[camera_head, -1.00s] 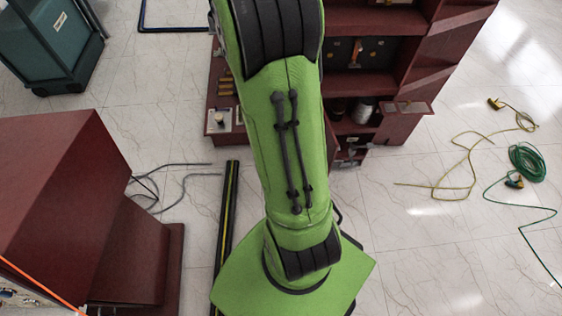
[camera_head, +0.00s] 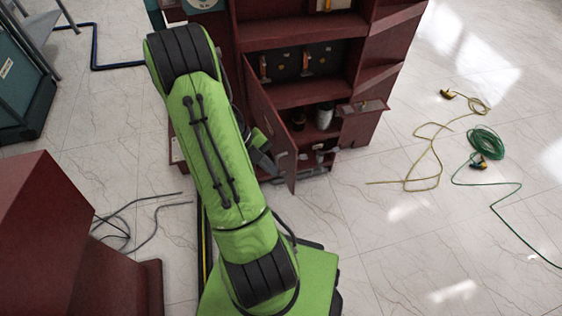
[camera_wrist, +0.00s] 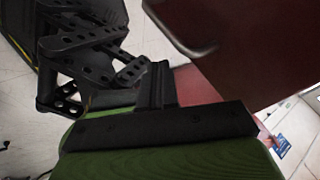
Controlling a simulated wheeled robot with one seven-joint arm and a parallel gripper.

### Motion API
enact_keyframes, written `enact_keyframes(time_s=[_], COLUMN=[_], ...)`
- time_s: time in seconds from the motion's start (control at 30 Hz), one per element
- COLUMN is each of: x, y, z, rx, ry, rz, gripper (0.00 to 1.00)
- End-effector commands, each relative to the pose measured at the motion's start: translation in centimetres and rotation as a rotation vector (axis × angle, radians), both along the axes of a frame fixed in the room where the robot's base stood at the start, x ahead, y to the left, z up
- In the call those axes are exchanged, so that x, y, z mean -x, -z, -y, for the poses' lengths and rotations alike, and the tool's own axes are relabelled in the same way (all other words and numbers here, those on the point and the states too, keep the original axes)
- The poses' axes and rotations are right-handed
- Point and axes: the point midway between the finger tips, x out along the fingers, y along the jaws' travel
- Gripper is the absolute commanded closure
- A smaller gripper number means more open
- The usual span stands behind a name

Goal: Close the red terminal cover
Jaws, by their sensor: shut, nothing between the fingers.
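The red terminal cover (camera_head: 270,125) is a tall dark red door panel on the red cabinet. In the head view it stands swung outward from the cabinet's left part, with shelves visible beside it. My gripper (camera_head: 262,158) is partly hidden by my green arm and is close to the left face of the cover; I cannot tell if they touch. In the wrist view, my gripper (camera_wrist: 135,72) is shut and empty, and a dark red panel, probably the cover (camera_wrist: 245,45), fills the upper right near it.
The red cabinet (camera_head: 300,30) has shelves with dark items. Another dark red block (camera_head: 45,225) stands at the lower left, near loose grey cables (camera_head: 125,225). Yellow (camera_head: 430,150) and green (camera_head: 485,142) cables lie on the right. The floor between is clear.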

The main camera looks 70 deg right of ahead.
Motion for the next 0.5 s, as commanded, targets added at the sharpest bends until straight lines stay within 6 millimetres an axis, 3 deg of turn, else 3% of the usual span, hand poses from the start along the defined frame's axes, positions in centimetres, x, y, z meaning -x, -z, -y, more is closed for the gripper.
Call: enact_keyframes(time_s=[0.2,0.5], x=[2.4,2.7], y=[-0.3,-0.3], z=[2.2,2.4], rx=[0.006,0.006], ry=[0.003,0.001], rz=[0.003,0.001], gripper=[1.00,1.00])
